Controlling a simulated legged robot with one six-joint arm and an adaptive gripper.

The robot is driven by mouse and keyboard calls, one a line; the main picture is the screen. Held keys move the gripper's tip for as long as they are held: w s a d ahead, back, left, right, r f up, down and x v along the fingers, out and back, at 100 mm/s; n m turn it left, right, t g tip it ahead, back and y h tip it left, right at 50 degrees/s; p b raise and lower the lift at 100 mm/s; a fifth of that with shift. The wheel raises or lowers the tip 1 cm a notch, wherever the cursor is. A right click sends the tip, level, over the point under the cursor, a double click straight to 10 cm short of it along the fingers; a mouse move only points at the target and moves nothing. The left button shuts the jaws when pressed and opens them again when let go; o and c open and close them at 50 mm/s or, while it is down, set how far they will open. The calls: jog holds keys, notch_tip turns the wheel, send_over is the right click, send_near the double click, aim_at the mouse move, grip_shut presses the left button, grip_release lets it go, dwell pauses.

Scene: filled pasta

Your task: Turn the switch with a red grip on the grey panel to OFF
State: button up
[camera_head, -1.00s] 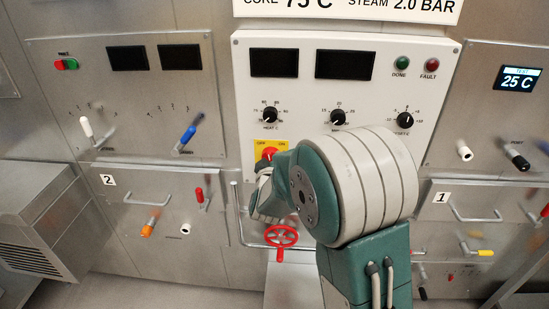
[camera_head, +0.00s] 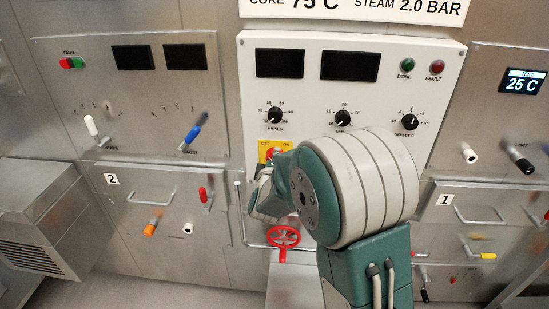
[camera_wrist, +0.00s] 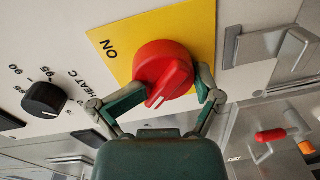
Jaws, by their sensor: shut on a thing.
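The switch with a red grip (camera_wrist: 166,70) is a round red knob on a yellow plate (camera_wrist: 195,22), fixed to the light grey panel (camera_head: 350,103). In the head view the red grip (camera_head: 272,154) is partly hidden by my arm; the plate carries lettering on both sides, too small to read surely. My gripper (camera_wrist: 160,89) is shut on the red grip, one finger on each side. It also shows in the head view (camera_head: 264,177).
A black HEAT knob (camera_wrist: 44,99) is beside the plate. A red valve wheel (camera_head: 283,237) and a bent pipe are below the switch. Drawer fronts with handles (camera_head: 152,199) and coloured levers are left and right. A vented metal box (camera_head: 38,232) stands lower left.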

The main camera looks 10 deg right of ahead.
jog(key=shift+s+f, duration=0.1)
jog(key=shift+f, duration=0.35)
jog(key=o, duration=0.9)
jog(key=v, duration=1.2)
jog(key=shift+r, duration=0.25)
jog(key=s+a+r+m+g+y, duration=0.2)
jog(key=s+r+m+g+y, duration=0.3)
jog(key=s+y, duration=0.2)
jog(key=s+d+m+g, duration=0.2)
jog(key=s, duration=0.4)
jog(key=s+d+m+g+h, duration=0.1)
jog(key=s+d+m+g, duration=0.1)
jog(key=s, duration=0.4)
jog(key=s+d+m+g, duration=0.1)
jog(key=s+m+g, duration=0.1)
jog(key=s, duration=0.3)
jog(key=shift+s+d+m+h, duration=0.3)
jog(key=shift+s+d+m, duration=0.1)
jog(key=shift+m, duration=0.2)
